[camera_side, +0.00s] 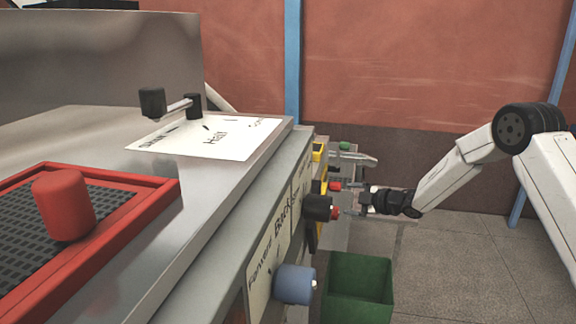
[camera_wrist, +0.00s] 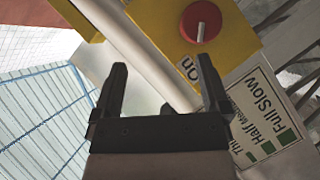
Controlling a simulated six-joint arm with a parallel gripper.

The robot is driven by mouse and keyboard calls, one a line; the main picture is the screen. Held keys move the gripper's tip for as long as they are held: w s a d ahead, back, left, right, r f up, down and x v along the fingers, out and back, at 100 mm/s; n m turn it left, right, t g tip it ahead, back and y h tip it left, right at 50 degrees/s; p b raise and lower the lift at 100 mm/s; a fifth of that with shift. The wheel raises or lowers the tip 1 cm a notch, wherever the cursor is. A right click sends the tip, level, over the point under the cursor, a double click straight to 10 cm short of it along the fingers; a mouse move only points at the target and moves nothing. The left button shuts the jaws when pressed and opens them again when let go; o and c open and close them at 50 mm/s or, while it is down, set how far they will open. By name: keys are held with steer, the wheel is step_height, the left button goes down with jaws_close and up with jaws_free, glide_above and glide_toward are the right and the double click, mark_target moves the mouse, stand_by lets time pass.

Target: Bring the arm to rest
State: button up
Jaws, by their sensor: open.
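My gripper (camera_side: 362,200) is at the front of the machine in the side view, at the end of my white arm. In the wrist view my gripper (camera_wrist: 160,85) has its two black fingers spread apart with nothing between them. A yellow box with a red rotary knob (camera_wrist: 200,22) lies just beyond the fingertips there. A pale bar runs diagonally behind the fingers. Whether the gripper touches the machine cannot be told.
The machine's front carries a black knob (camera_side: 317,208) and a blue-grey knob (camera_side: 294,284). A green bin (camera_side: 357,289) stands below. A red tray with a red cylinder (camera_side: 63,205) and a lever (camera_side: 178,106) are on top. Open floor (camera_side: 455,260) lies to the right.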

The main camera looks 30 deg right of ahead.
steer(key=s+a+m+g+h, duration=0.1)
steer(key=s+a+m+g, duration=0.2)
steer(key=s, duration=0.8)
steer(key=s+a+m+g+h, duration=0.1)
steer(key=s+a+m+g, duration=0.2)
steer(key=s+m, duration=0.4)
steer(key=s+a+m+g+h, duration=0.2)
steer(key=s+a+m+g, duration=0.2)
steer(key=s, duration=1.1)
steer(key=shift+f+m+g, duration=0.4)
steer(key=shift+g, duration=0.3)
steer(key=shift+w, duration=0.1)
steer(key=shift+c, duration=0.2)
